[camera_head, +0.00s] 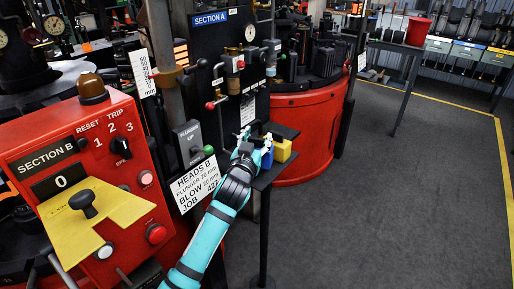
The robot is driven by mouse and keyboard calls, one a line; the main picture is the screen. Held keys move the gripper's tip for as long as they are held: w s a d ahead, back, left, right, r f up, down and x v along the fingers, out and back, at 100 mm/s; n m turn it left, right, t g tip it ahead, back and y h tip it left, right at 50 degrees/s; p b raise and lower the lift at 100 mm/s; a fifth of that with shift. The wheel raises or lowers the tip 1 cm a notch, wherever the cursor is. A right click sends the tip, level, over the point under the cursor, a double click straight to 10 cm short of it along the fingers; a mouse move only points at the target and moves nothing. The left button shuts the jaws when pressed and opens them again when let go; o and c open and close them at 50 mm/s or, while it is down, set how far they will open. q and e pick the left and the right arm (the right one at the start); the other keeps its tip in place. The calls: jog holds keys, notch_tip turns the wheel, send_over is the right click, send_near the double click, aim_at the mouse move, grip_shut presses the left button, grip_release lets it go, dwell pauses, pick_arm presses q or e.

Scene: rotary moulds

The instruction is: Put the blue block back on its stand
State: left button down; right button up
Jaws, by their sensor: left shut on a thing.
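My left gripper (256,142) reaches up from the bottom of the head view to a small dark shelf (268,180) beside the machine. It is shut on the blue block (267,159), of which only a small part shows beside the fingers. A yellow block (282,150) is just right of the blue block, at the dark shelf. The gripper hides much of the blue block, and I cannot tell whether it touches the shelf. I cannot make out the stand clearly. My right gripper is out of view.
A red control box (135,165) marked Section B, with a yellow plate, stands at the left. A hanging paper sign (195,184) is close to my arm. A red round machine base (305,135) stands behind the shelf. The grey floor (400,210) at the right is clear.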

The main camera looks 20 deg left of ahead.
aim_at(257, 147)
pick_arm(q)
jog(key=shift+f, duration=1.35)
jog(key=shift+d+f, duration=0.1)
jog(key=shift+f, duration=0.05)
jog(key=c, duration=0.6)
grip_release()
jog(key=shift+s+f, duration=0.1)
jog(key=shift+c, duration=0.2)
jog(key=shift+r, duration=0.2)
jog(key=shift+s+f, duration=0.15)
jog(key=shift+s, duration=0.15)
jog(key=s, duration=1.1)
jog(key=shift+s+d+b, duration=0.2)
jog(key=shift+d+b, duration=0.05)
jog(key=shift+b, duration=0.05)
